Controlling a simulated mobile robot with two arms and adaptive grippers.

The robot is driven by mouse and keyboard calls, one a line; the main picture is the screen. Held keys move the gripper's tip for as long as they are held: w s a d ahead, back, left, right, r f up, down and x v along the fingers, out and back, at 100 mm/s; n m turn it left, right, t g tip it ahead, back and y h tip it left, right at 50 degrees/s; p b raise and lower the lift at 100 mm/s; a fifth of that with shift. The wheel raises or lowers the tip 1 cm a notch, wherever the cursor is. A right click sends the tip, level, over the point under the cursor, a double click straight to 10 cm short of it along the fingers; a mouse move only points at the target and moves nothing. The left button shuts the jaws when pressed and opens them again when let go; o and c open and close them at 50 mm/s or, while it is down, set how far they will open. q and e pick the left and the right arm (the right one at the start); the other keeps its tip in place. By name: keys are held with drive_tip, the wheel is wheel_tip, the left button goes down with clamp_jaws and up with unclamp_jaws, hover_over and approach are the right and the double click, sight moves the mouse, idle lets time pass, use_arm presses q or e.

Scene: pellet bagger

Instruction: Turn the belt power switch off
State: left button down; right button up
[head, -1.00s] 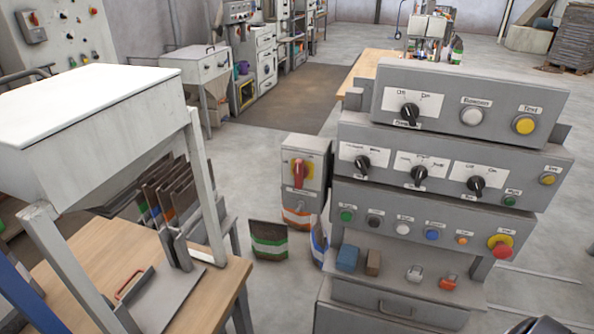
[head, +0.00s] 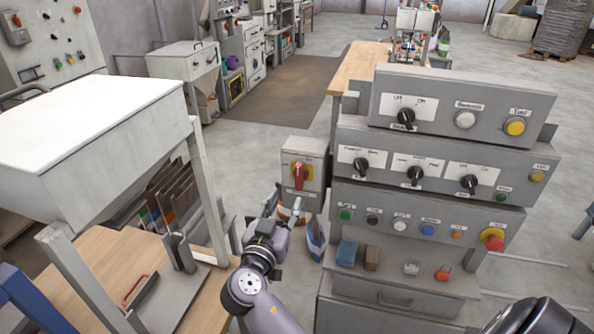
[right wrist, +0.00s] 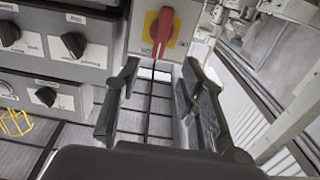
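A red rotary handle (head: 299,176) on a yellow plate sits on the front of a small grey box (head: 316,153) left of the main console. The handle looks about upright. It also shows ahead of the fingers in the right wrist view (right wrist: 162,27). My right gripper (head: 284,209) is open and empty, below and slightly left of the handle and apart from it; its spread fingers show in the right wrist view (right wrist: 160,88). The console's top panel has a black off/on knob (head: 406,115). A lower off/on knob (head: 469,183) is at right. Small labels are unreadable. My left gripper is not in view.
The grey console (head: 440,150) has several coloured buttons and a red mushroom button (head: 493,238). A wooden table (head: 105,255) with a white-topped hopper (head: 85,120) stands at left. A bag (head: 315,238) stands on the floor beside the console.

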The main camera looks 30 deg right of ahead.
sight(298, 176)
drive_tip(key=p+x, duration=0.3)
drive_tip(key=x, duration=0.7)
drive_tip(key=shift+a+r+p, duration=0.1)
drive_tip(key=shift+p, duration=0.3)
drive_tip(key=shift+w+d, duration=0.4)
drive_tip(key=shift+d, duration=0.05)
drive_tip(key=shift+c, duration=0.4)
clamp_jaws()
